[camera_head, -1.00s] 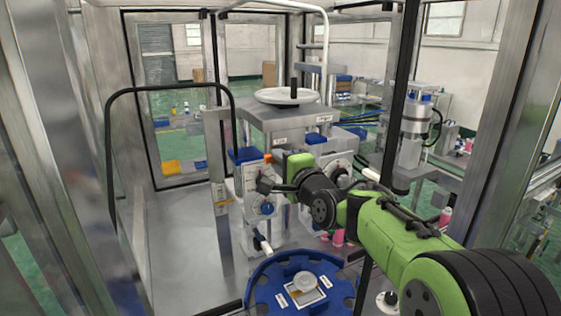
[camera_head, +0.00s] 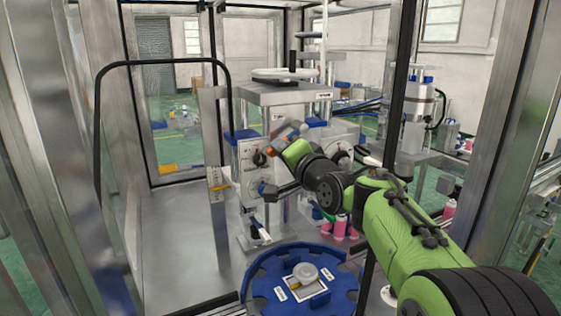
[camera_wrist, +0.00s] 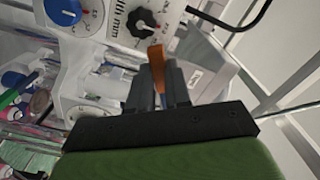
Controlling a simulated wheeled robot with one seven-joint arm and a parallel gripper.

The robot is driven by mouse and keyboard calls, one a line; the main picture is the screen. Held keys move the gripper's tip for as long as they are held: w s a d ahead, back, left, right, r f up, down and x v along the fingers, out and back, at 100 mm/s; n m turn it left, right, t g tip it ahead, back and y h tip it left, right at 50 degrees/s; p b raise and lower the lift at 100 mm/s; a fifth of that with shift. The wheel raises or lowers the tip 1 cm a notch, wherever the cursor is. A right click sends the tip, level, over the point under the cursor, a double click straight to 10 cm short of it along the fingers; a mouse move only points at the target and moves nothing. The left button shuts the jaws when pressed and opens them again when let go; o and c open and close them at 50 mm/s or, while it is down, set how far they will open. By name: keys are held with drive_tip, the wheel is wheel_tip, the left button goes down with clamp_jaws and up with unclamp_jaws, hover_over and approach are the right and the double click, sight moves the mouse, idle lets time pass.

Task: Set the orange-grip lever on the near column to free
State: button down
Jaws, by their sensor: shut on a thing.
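The near column (camera_head: 247,172) stands under the press top and bears a dial plate with a black knob (camera_head: 259,158). The black knob also shows in the wrist view (camera_wrist: 142,22). My gripper (camera_wrist: 160,80) is shut on the orange-grip lever (camera_wrist: 158,62); the orange end sticks up between the two dark fingers. In the head view, my gripper (camera_head: 284,137) is at the upper right of the column front, with orange showing beside its fingers. The fingers and my green wrist hide most of the lever, and its scale cannot be read.
A blue knob (camera_wrist: 62,8) is left of the black knob in the wrist view. A white handwheel (camera_head: 285,74) tops the press. A blue turntable (camera_head: 262,295) is below. A black hoop guard (camera_head: 162,62) and frame posts stand left. Pink cans (camera_head: 340,228) stand behind my arm.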

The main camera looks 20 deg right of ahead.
drive_tip(key=shift+w+d+f+n+b, duration=0.1)
drive_tip(key=shift+d+f+n+b, duration=0.35)
drive_tip(key=shift+n+b, duration=0.45)
drive_tip(key=shift+w+d+f+n+b, duration=0.1)
drive_tip(key=shift+d+f+n+b, duration=0.35)
drive_tip(key=shift+n+b, duration=0.5)
drive_tip(key=shift+w+d+f+n+b, duration=0.1)
drive_tip(key=shift+d+f+n+b, duration=0.25)
drive_tip(key=shift+f+n+b, duration=0.5)
drive_tip(key=shift+r+n, duration=0.3)
drive_tip(key=c, duration=1.1)
unclamp_jaws()
drive_tip(key=shift+d, duration=0.1)
drive_tip(key=shift+o, duration=0.2)
drive_tip(key=shift+r, duration=0.1)
drive_tip(key=s+d+b, duration=0.2)
drive_tip(key=s+d, duration=0.1)
drive_tip(key=s, duration=1.2)
drive_tip(key=shift+s, duration=0.25)
